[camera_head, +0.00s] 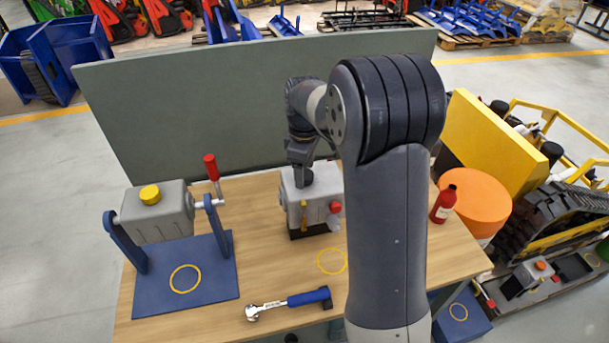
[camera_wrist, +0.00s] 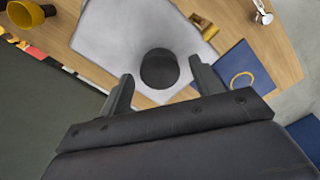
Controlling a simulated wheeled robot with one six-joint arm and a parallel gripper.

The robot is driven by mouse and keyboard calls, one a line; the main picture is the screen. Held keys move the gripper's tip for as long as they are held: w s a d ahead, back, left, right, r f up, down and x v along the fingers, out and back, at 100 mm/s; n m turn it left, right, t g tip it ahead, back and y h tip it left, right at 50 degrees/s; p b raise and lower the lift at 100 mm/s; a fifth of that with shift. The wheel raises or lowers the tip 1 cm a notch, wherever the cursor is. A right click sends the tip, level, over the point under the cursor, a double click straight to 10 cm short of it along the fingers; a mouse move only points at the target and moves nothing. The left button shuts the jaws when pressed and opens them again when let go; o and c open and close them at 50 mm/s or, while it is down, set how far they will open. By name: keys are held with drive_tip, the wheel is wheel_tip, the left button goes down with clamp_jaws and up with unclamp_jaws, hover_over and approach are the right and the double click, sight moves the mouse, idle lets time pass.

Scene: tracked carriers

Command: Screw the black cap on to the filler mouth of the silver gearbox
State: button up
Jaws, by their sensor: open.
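The silver gearbox (camera_head: 324,192) stands on a black base near the middle of the table, with a red knob and a yellow part on its front. The black cap (camera_head: 304,179) is on its top; in the wrist view the round cap (camera_wrist: 160,70) shows against the pale gearbox top (camera_wrist: 100,32). I cannot tell how far it is threaded on the filler mouth. My gripper (camera_head: 299,168) is just above the gearbox, pointing down. In the wrist view its open fingers (camera_wrist: 161,76) stand on either side of the cap, with gaps showing.
Another grey gearbox (camera_head: 157,222) with a yellow cap hangs in a blue stand at the left. A blue-handled wrench (camera_head: 290,303) lies at the front. A red bottle (camera_head: 443,204) stands at the right edge. A grey-green panel (camera_head: 190,110) closes the back.

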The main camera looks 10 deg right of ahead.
drive_tip(key=n, duration=0.6)
drive_tip(key=shift+c, duration=0.5)
drive_tip(key=c, duration=0.6)
drive_tip(key=m, duration=0.3)
drive_tip(key=shift+c, duration=0.3)
drive_tip(key=m, duration=0.4)
drive_tip(key=shift+m, duration=1.2)
drive_tip(key=m, duration=0.9)
drive_tip(key=shift+m, duration=0.4)
